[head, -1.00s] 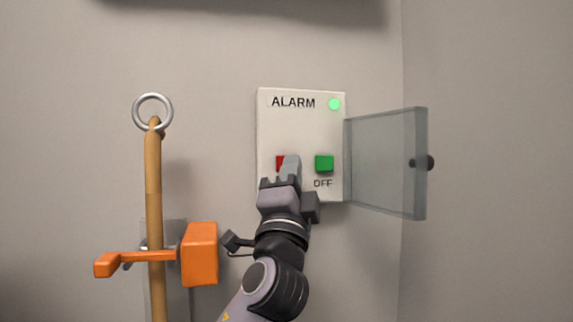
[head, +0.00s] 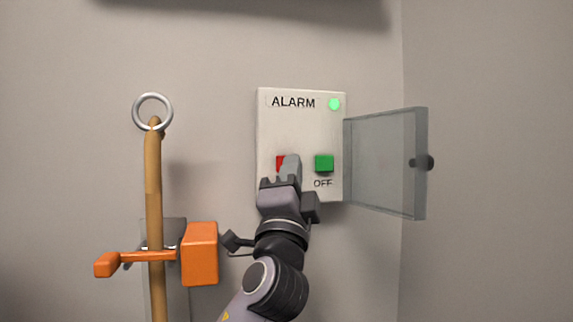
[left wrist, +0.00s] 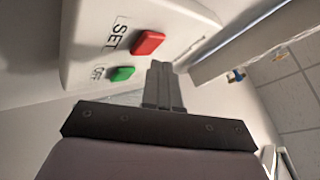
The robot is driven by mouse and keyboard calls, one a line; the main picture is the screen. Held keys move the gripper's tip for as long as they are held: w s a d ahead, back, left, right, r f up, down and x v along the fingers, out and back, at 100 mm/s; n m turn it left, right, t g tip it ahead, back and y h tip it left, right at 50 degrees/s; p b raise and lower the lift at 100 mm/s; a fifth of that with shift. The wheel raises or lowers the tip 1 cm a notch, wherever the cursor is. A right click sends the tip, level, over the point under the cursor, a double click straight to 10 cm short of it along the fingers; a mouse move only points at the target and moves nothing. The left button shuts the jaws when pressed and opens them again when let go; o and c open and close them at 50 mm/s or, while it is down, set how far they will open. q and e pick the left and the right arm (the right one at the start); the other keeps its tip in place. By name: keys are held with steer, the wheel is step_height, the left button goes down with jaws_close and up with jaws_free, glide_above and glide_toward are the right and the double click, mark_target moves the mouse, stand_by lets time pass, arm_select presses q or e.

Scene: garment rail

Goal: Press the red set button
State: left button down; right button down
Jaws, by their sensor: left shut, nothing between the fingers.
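The white alarm box (head: 300,132) is on the wall, its clear cover swung open to the right. The red set button (head: 280,162) is partly hidden behind my left gripper (head: 291,160) in the head view. In the left wrist view the red button (left wrist: 148,43) shows whole beside the SET label. My left gripper (left wrist: 160,66) is shut and empty, its fingertips close to the red button; a small gap seems to show there. The green OFF button (head: 324,163) is just right of the fingertips. My right gripper is not in view.
The clear cover (head: 385,165) juts out right of the box, with a dark knob (head: 425,163). A green light (head: 334,104) glows on the box. At the left are a wooden pole (head: 153,190) with a metal ring (head: 152,112) and an orange clamp-like part (head: 200,254).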

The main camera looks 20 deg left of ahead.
arm_select(q)
steer(key=shift+w, duration=0.1)
steer(key=shift+w+a, duration=0.2)
steer(key=shift+w, duration=0.05)
steer(key=shift+w+a, duration=0.25)
steer(key=shift+w, duration=0.05)
stand_by(0.7)
stand_by(0.3)
steer(key=shift+s+d, duration=0.45)
steer(key=shift+s, duration=0.2)
steer(key=shift+s, duration=0.1)
steer(key=s+d, duration=0.1)
steer(key=s, duration=0.1)
steer(key=s+d, duration=0.1)
steer(key=s, duration=0.1)
steer(key=shift+d, duration=0.4)
stand_by(0.5)
